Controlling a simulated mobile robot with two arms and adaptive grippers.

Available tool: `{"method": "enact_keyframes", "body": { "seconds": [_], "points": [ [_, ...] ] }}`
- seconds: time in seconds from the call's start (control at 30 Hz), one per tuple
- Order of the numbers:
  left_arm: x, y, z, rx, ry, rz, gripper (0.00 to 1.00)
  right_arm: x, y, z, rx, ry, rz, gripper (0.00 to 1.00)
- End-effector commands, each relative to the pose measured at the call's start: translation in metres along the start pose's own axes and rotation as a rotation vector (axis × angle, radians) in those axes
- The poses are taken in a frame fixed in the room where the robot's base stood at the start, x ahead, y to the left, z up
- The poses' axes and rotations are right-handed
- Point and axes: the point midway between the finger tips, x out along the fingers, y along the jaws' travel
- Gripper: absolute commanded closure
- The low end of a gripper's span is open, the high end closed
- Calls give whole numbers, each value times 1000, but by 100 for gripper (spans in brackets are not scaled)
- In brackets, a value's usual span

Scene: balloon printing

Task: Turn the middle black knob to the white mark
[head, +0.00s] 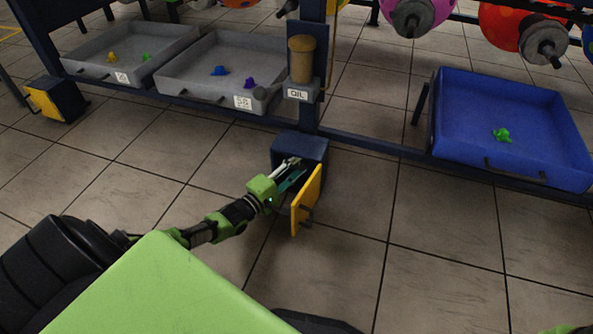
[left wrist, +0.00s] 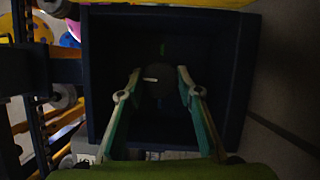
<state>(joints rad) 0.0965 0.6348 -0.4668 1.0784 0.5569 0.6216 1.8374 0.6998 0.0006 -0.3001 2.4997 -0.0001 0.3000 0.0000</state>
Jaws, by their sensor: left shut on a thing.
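The black knob (left wrist: 160,95) is inside a dark blue box, seen dimly in the left wrist view. A short white line shows on the knob's face, lying nearly level. A small green mark shows above the knob on the box's back wall. My left gripper (left wrist: 158,76) reaches into the box, with one finger on each side of the knob, shut on it. In the head view the box (head: 290,147) stands open on the floor at the frame's post, and my left gripper (head: 290,172) hides the knob. My right gripper is not in view.
The box's yellow door (head: 307,200) is swung open, just right of my left gripper. Another box with a yellow door (head: 42,106) is at the far left. Grey trays (head: 170,85) and a blue tray (head: 560,165) hold small colored pieces. The floor in front is clear.

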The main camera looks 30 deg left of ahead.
Motion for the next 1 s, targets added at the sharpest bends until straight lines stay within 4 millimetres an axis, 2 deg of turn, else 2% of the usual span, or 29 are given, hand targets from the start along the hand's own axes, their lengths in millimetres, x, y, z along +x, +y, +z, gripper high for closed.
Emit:
{"method": "enact_keyframes", "body": {
  "seconds": [0.2,0.73,0.77,0.8,0.83,1.0],
  "points": [
    [0,-2,0,-65,0,25,89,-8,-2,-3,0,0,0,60],
    [0,-1,1,-89,0,34,89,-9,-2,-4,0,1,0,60],
    [0,-1,1,-89,0,34,65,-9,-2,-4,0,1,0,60],
    [0,-1,1,-89,0,34,55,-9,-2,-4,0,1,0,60],
    [0,-1,1,-89,0,34,51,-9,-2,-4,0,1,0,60],
    [0,-1,1,-87,0,34,51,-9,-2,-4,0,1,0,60]
  ]
}}
